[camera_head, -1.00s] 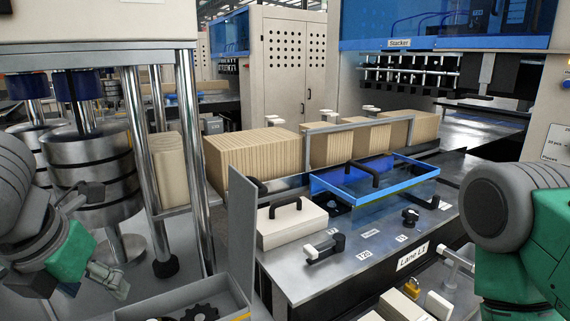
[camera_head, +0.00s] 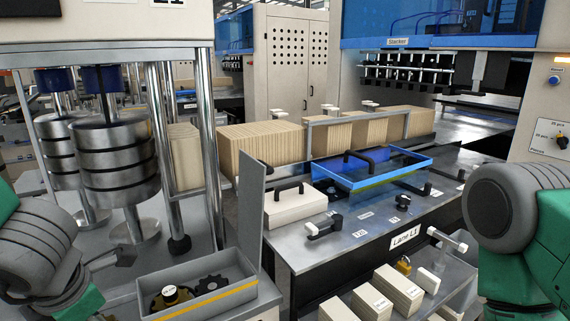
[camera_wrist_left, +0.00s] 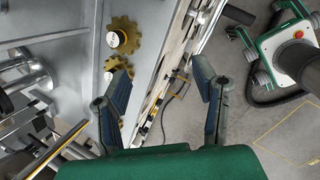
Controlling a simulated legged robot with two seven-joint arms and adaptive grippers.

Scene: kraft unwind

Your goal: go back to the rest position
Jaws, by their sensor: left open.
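My left gripper (camera_wrist_left: 160,88) shows in the left wrist view with its two fingers spread wide and nothing between them. Below and beyond it are toothed yellow discs (camera_wrist_left: 122,36), a metal machine edge and the grey floor.
A grey bin (camera_head: 205,288) holds a dark gear and a yellow-black part. The lane table (camera_head: 340,238) carries a white block (camera_head: 293,207) and a blue tray (camera_head: 372,172) with black handles. Stacked metal discs (camera_head: 120,175) stand at left. Kraft stacks (camera_head: 262,145) line the back.

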